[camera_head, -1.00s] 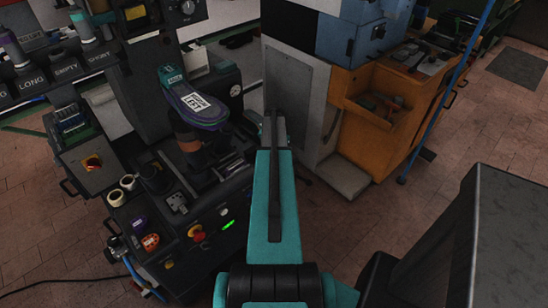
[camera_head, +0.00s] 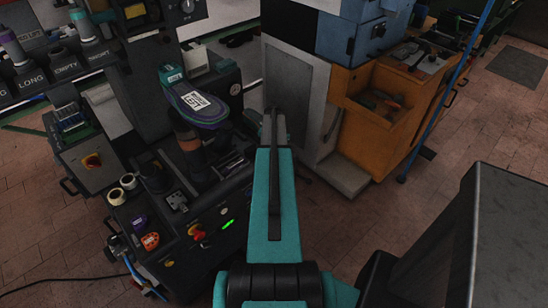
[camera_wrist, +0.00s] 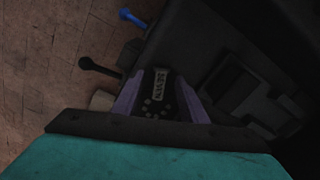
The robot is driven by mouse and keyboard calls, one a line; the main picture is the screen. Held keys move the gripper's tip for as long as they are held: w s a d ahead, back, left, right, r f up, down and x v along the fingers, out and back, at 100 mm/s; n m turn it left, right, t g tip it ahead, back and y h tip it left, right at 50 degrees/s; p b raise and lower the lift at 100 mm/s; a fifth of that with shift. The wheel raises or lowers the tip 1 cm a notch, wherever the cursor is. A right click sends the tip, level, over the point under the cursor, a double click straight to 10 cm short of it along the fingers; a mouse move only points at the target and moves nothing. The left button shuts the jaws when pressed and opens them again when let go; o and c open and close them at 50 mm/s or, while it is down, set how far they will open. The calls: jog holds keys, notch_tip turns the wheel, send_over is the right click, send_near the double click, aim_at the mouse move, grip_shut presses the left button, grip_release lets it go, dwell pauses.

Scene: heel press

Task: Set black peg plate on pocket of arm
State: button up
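In the wrist view, a black plate (camera_wrist: 158,97) with a pale label and several small round marks shows between the two purple fingers of my gripper (camera_wrist: 158,100). The fingers appear shut on its sides; its far end and underside are hidden. A dark machine surface with a rectangular recess (camera_wrist: 228,85) lies to the right of the plate. I cannot tell whether this is the arm's pocket. In the head view, my teal arm hides the gripper and plate. The dark press (camera_head: 215,262) stands left of my arm.
A black-knobbed lever (camera_wrist: 88,64) and a blue handle (camera_wrist: 130,17) stick out near the plate. An orange cabinet (camera_head: 385,130) and a blue pole (camera_head: 440,95) stand to the right.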

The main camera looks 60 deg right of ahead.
notch_tip(320, 180, up, 12)
jog(key=b, duration=0.2)
jog(key=shift+b, duration=0.3)
dwell(0.3)
jog(key=shift+f, duration=0.1)
dwell(0.5)
